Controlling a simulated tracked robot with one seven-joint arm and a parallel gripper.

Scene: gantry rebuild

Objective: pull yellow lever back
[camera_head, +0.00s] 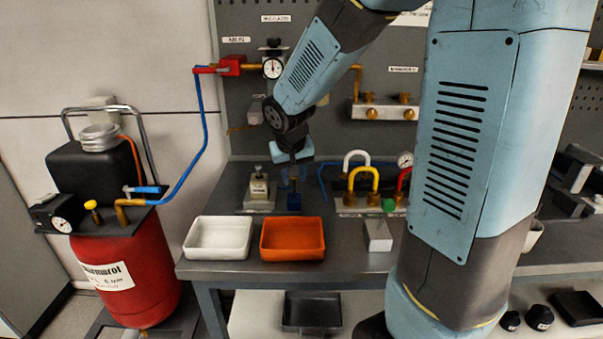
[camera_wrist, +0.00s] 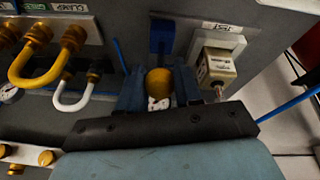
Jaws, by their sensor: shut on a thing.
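A yellow rounded knob (camera_wrist: 158,84), which looks like the top of the yellow lever, sits between the two blue fingers of my gripper (camera_wrist: 158,92) in the wrist view. My gripper is shut on it. A blue block (camera_wrist: 162,36) shows just beyond the knob. In the head view, my gripper (camera_head: 292,172) points down at the bench above the small blue block (camera_head: 294,201). The knob is hidden there by the gripper, and the lever's shaft cannot be made out.
A cream block with a metal stem (camera_head: 259,186) stands close to the left of my gripper. White and yellow looped pipes (camera_head: 362,172) stand to its right. A white tray (camera_head: 219,256) and an orange tray (camera_head: 292,257) lie in front. A red tank (camera_head: 125,275) stands left.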

